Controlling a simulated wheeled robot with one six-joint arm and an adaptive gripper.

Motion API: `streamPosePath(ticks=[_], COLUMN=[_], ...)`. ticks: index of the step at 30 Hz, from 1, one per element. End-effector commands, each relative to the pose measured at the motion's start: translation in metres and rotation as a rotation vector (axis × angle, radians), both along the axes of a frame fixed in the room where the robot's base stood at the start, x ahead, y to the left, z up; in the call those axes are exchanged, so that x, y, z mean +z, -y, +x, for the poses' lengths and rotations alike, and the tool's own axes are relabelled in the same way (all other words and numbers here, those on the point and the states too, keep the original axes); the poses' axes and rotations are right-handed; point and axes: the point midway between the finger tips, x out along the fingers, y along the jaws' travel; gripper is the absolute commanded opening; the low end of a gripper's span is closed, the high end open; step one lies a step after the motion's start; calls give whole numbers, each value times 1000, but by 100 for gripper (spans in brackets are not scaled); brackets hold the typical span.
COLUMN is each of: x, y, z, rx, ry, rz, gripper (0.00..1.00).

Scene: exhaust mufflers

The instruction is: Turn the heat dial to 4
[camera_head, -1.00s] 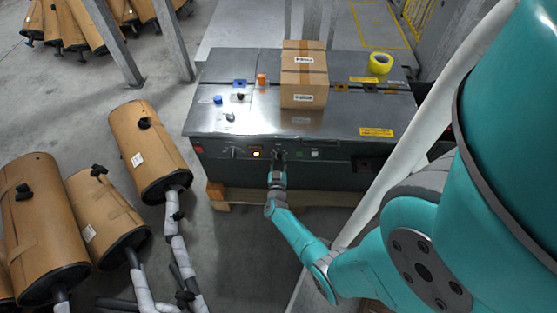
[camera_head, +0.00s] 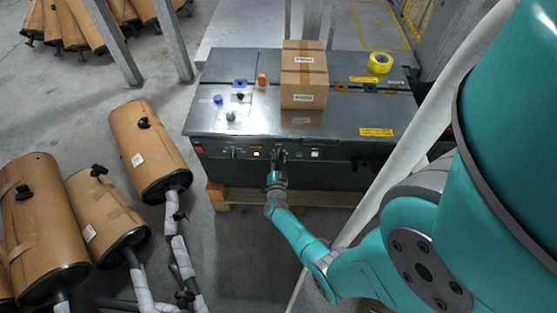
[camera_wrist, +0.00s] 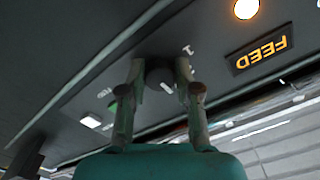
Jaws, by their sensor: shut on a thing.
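The heat dial (camera_wrist: 160,78) is a dark round knob on the machine's front panel, seen in the wrist view with small white marks beside it. My gripper (camera_wrist: 160,72) has its two fingers on either side of the dial, shut on it. In the head view my gripper (camera_head: 278,158) reaches the front panel of the dark grey machine (camera_head: 222,121), and it covers the dial there. The dial's setting cannot be read.
A lit FEED label (camera_wrist: 260,53) and a glowing lamp (camera_wrist: 245,9) are near the dial. Another knob (camera_head: 234,153) is to the left. A cardboard box (camera_head: 304,75) and yellow tape (camera_head: 380,63) sit on top.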

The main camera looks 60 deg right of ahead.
Motion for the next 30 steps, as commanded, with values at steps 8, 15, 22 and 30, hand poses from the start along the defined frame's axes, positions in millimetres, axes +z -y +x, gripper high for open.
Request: streamPosePath(ticks=[8, 15, 22, 30], x=[0, 0, 0, 0], y=[0, 0, 0, 0], z=[0, 0, 0, 0], rx=[1, 0, 0, 0], ry=[242, 443, 597, 705], rz=[101, 185, 249, 293], gripper=[0, 0, 0, 0])
